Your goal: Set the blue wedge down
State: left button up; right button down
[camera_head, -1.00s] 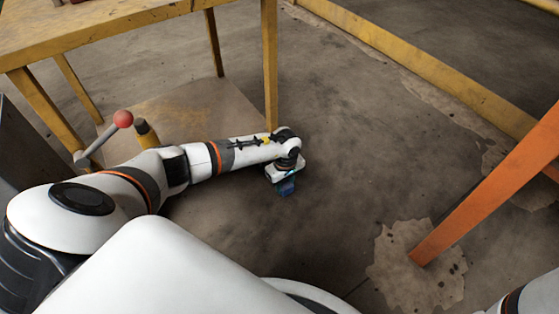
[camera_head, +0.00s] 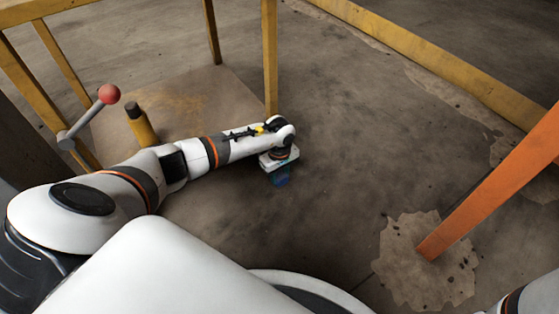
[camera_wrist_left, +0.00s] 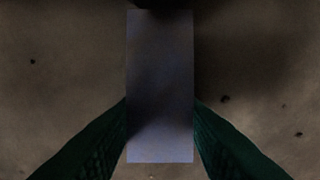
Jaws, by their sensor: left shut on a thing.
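My left gripper (camera_head: 279,175) is low over the concrete floor, below the end of the left arm, beside the yellow table's near leg. In the left wrist view, its two dark green fingers (camera_wrist_left: 160,120) are shut on the blue wedge (camera_wrist_left: 160,70), one on each side. The wedge shows there as a dim blue-grey rectangle against the floor. In the head view the wedge is small and dark blue under the wrist, largely hidden by it. I cannot tell whether it touches the floor. Only a bit of my right arm shows at the lower right corner; its gripper is out of view.
A yellow table leg (camera_head: 270,60) stands just behind the left wrist. A lever with a red ball (camera_head: 109,94) and a yellow post (camera_head: 142,126) are at left. An orange beam (camera_head: 490,190) slants at right. Open concrete floor (camera_head: 340,160) lies between.

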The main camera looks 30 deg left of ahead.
pick_arm(q)
jog(key=o, duration=1.1)
